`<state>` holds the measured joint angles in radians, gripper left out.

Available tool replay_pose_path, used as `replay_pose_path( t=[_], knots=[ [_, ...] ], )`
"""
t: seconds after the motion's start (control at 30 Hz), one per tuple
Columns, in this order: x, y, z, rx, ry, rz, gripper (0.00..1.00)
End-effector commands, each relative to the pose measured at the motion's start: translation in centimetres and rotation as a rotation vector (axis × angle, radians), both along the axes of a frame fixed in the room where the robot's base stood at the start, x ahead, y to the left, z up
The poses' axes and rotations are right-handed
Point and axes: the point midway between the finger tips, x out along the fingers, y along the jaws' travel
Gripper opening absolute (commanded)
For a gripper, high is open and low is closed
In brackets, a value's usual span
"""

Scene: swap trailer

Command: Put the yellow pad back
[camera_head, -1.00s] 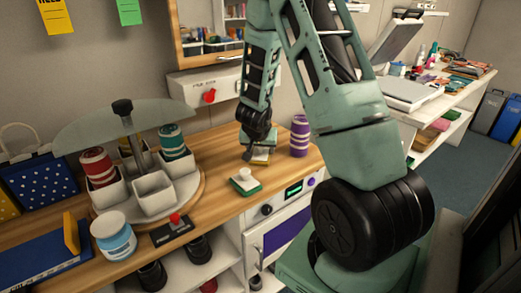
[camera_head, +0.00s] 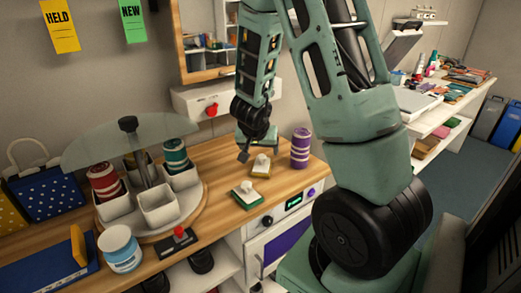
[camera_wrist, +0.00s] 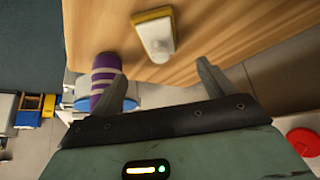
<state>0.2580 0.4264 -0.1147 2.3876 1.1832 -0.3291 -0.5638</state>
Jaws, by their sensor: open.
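The yellow pad (camera_head: 261,166), with a white grip on top, rests on the wooden counter (camera_head: 215,163). It stands just behind a similar green pad (camera_head: 246,194) with a white grip. My gripper (camera_head: 258,150) is open and empty above the yellow pad, apart from it. In the wrist view the yellow pad (camera_wrist: 155,35) lies beyond the two spread fingers of my gripper (camera_wrist: 158,82), with a gap between. The pad's yellow edge shows beside its white grip.
A purple striped canister (camera_head: 300,148) stands right of the yellow pad. A round carousel (camera_head: 190,200) with white cups and cans fills the counter's left.

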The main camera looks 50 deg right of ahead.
Motion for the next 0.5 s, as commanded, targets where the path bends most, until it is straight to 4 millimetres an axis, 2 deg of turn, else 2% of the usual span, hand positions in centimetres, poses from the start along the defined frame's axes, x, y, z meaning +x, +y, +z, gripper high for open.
replay_pose_path(
  t=[0.03,0.1,0.37,0.47,0.5],
  knots=[
    [-0.1,0.4,1.1,-0.001,-0.002,0.003,0.81],
    [-0.4,0.8,1.6,0.0,0.0,0.002,0.81],
    [-0.5,1.6,2.2,0.005,-0.004,0.013,0.81],
    [0.8,4.3,2.5,0.042,-0.021,0.098,0.81],
    [1.6,6.5,2.9,0.071,-0.033,0.163,0.81]
  ],
)
